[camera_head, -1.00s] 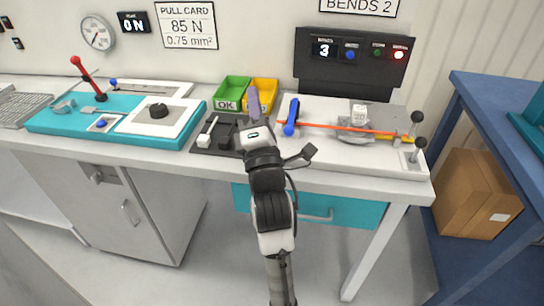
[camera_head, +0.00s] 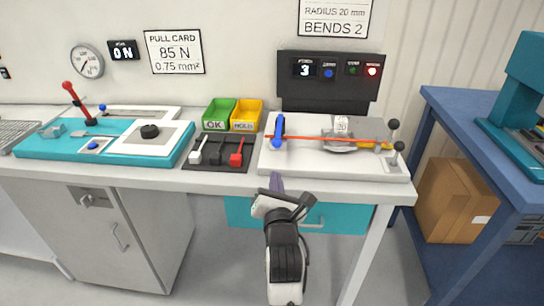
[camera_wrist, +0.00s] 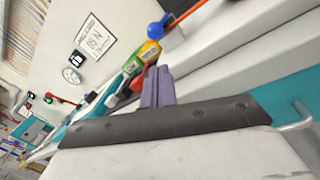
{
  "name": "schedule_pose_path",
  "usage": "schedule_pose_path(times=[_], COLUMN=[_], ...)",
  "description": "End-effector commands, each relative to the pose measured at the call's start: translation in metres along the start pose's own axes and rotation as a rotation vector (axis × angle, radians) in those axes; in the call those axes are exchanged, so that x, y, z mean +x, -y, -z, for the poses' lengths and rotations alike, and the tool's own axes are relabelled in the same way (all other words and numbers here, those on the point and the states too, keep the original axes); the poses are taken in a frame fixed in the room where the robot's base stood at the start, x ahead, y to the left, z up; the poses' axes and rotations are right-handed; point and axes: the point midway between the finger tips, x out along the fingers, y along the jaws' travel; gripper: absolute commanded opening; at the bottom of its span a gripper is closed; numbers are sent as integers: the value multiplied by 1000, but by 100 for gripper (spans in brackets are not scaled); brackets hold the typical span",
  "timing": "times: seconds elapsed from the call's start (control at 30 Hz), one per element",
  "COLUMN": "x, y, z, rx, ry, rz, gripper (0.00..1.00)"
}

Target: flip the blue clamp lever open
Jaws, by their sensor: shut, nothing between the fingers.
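The blue clamp lever (camera_head: 279,130) stands at the left end of the white bend fixture (camera_head: 300,160), with a round blue knob at its lower front end. An orange-red cable (camera_head: 315,139) runs from it to the right across the fixture. In the wrist view the blue knob (camera_wrist: 157,30) shows at the top centre. My gripper (camera_head: 276,183) is in front of the bench edge, below and apart from the lever. Its purple-grey fingers (camera_wrist: 158,88) are together with nothing between them.
Left of the fixture is a dark tray (camera_head: 217,158) with white, black and red blocks. Green (camera_head: 217,114) and yellow (camera_head: 246,115) bins stand behind it. Two black-knobbed posts (camera_head: 396,135) rise at the fixture's right end. A teal drawer (camera_head: 320,216) hangs under the bench.

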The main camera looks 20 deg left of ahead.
Motion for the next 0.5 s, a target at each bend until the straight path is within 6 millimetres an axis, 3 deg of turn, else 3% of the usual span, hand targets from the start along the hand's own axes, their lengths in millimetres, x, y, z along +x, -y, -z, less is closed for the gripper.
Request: schedule_pose_path(times=[0.17,0.5], x=[10,69], y=[-1,-2], z=[-2,-3], rx=[0,0], ry=[0,0], rz=[-1,-2], gripper=[0,0])
